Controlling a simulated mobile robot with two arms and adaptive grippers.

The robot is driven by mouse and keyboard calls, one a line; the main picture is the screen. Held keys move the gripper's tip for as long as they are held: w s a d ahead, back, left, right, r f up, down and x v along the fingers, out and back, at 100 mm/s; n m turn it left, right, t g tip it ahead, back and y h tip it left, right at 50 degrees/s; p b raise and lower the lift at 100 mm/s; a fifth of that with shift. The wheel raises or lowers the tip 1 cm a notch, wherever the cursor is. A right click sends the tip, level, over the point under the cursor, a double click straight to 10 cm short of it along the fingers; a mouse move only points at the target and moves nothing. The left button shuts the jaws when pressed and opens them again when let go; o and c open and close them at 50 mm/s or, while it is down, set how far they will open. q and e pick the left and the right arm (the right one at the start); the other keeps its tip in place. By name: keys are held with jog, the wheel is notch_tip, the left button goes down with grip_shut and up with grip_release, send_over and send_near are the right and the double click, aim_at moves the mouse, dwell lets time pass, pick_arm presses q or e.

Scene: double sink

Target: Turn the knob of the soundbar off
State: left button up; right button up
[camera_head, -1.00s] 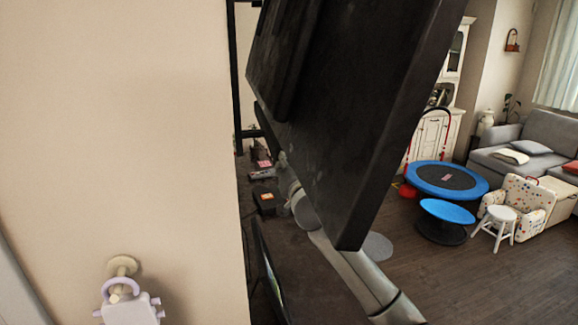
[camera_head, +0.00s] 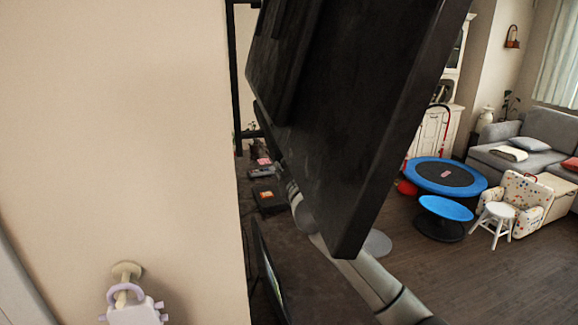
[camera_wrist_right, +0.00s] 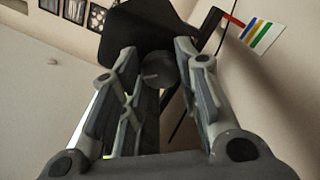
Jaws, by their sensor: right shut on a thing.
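A dark round knob (camera_wrist_right: 160,72) shows between the finger ends of my right gripper (camera_wrist_right: 155,62) in the right wrist view. The gripper is shut on this knob. The body of the soundbar is too dark and covered to make out clearly. In the head view my right arm reaches up behind a large dark panel, which hides most of its gripper and the knob. My left gripper is in neither view.
The dark panel (camera_head: 360,130) fills the middle of the head view, close to a beige wall (camera_head: 120,120). A lavender thing (camera_head: 137,312) hangs on a wall peg. A blue trampoline (camera_head: 445,175), white stool (camera_head: 495,222) and grey sofa stand farther right on open floor.

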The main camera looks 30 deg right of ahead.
jog(key=n, duration=1)
jog(key=shift+n, duration=0.6)
jog(key=o, duration=1)
jog(key=shift+o, duration=0.2)
jog(key=shift+s, duration=0.1)
jog(key=v, duration=1.2)
jog(key=shift+f, duration=0.15)
